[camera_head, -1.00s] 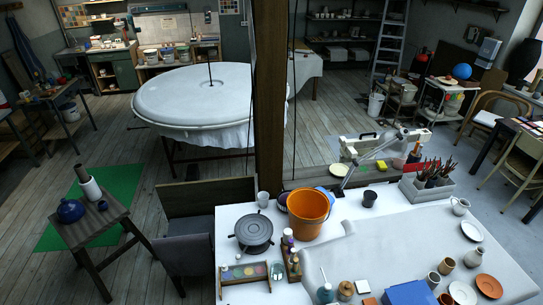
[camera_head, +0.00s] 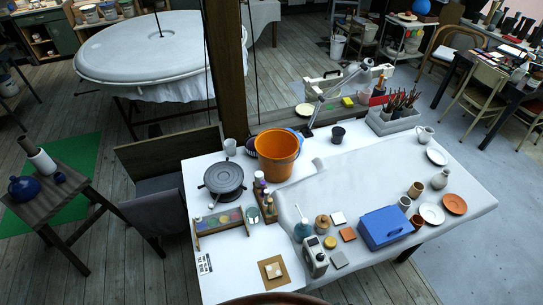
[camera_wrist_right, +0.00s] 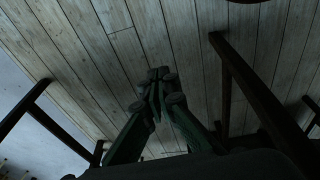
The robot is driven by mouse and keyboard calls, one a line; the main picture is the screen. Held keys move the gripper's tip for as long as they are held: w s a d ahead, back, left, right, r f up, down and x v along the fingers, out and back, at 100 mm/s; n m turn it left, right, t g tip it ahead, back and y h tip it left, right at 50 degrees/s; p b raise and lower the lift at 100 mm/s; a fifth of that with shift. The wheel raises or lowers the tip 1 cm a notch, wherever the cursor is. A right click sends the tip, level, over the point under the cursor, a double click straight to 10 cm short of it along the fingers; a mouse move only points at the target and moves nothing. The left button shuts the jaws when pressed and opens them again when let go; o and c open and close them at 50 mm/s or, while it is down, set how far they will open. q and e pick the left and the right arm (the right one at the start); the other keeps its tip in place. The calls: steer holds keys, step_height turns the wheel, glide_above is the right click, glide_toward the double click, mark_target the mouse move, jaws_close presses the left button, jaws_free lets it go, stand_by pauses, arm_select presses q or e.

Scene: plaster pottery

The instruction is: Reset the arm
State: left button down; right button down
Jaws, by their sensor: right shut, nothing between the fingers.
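My right gripper (camera_wrist_right: 158,82) shows in the right wrist view, with its dark fingers meeting at the tips. It is shut and empty, pointing toward grey wooden floorboards (camera_wrist_right: 180,35). Neither gripper shows in the head view. In that view a white-covered table (camera_head: 330,190) holds an orange bucket (camera_head: 277,160), a dark lidded pot (camera_head: 223,178), a blue box (camera_head: 385,227) and several small pots and tiles.
Dark wooden legs (camera_wrist_right: 225,85) stand on both sides of my right gripper. A wooden post (camera_head: 228,70) rises behind the table. A small side table (camera_head: 60,195) with a blue pot (camera_head: 22,188) stands at left. Open floor (camera_head: 470,230) lies at right.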

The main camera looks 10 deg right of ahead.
steer(key=s+f+g+b, duration=0.1)
steer(key=s+f+b, duration=0.4)
steer(key=s+f, duration=1.3)
step_height(320, 180, down, 4)
steer(key=shift+s+r+n+b, duration=0.15)
steer(key=shift+r+n+b, duration=0.1)
steer(key=shift+n+b, duration=0.1)
